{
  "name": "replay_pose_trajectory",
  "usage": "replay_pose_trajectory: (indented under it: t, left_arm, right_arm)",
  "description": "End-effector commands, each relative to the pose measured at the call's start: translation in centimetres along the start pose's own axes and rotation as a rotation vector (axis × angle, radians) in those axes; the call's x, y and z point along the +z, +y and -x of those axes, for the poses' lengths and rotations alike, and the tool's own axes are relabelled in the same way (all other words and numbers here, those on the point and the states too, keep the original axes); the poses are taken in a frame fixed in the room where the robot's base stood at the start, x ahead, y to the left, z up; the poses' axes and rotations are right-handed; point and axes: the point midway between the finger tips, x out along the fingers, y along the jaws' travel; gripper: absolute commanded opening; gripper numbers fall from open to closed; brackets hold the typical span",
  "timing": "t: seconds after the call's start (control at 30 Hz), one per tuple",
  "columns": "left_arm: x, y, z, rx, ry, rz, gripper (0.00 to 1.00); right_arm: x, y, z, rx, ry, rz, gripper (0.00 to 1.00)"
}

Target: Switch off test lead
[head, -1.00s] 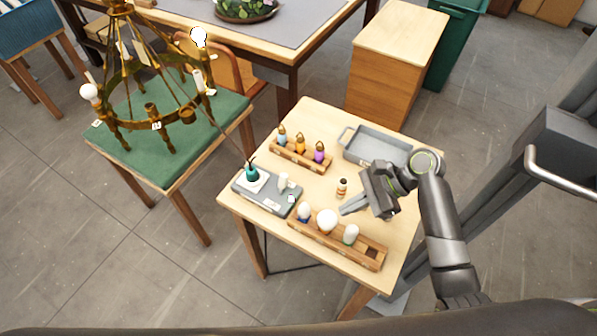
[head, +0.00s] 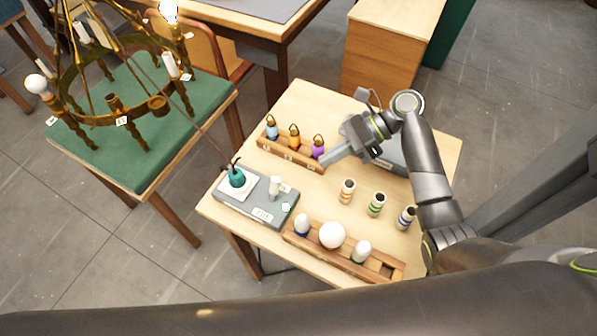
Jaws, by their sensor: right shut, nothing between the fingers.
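The test lead's grey box (head: 238,207) sits at the left side of the small wooden table. A teal plug-like piece (head: 237,177) stands on its white pad, with a thin lead rising towards the brass chandelier (head: 122,118). A white cylinder (head: 275,186) and a small pale square (head: 286,207) are on the box; I cannot tell which is the switch. One chandelier bulb (head: 168,11) at the top glows. My right gripper (head: 325,162) is shut and empty, above the table beside the purple piece, apart from the box. My left gripper is not in view.
A wooden rack (head: 290,157) holds blue, orange and purple pieces. Three striped cylinders (head: 376,205) stand mid-table. A front wooden rack (head: 385,266) holds white bulbs. A grey tray (head: 393,157) is partly hidden by my right arm. The chandelier stands over a green-topped table (head: 190,130).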

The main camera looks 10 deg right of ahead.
Motion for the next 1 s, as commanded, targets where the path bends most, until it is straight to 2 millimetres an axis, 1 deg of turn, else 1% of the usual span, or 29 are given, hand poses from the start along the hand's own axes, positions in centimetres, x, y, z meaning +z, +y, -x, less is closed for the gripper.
replay_pose_trajectory:
  t: [0.17, 0.4, 0.5, 0.6, 0.73, 1.0]
  left_arm:
    - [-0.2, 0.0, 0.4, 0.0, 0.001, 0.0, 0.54]
    - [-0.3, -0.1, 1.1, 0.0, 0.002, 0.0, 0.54]
    - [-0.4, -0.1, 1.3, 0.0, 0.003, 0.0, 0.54]
    - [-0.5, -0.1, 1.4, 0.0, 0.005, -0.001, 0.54]
    - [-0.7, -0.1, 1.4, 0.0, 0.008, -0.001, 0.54]
    - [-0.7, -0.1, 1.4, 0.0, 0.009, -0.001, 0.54]
  right_arm:
    - [0.1, 0.1, -1.9, 0.004, -0.005, -0.001, 0.0]
    - [0.2, 0.2, -6.4, 0.004, -0.005, -0.002, 0.0]
    - [0.2, 0.2, -8.0, 0.003, -0.003, -0.001, 0.0]
    - [0.1, 0.1, -9.0, 0.001, -0.002, -0.001, 0.0]
    - [0.0, 0.1, -9.8, 0.0, -0.001, 0.0, 0.0]
    - [0.0, 0.1, -9.9, 0.0, 0.001, 0.001, 0.0]
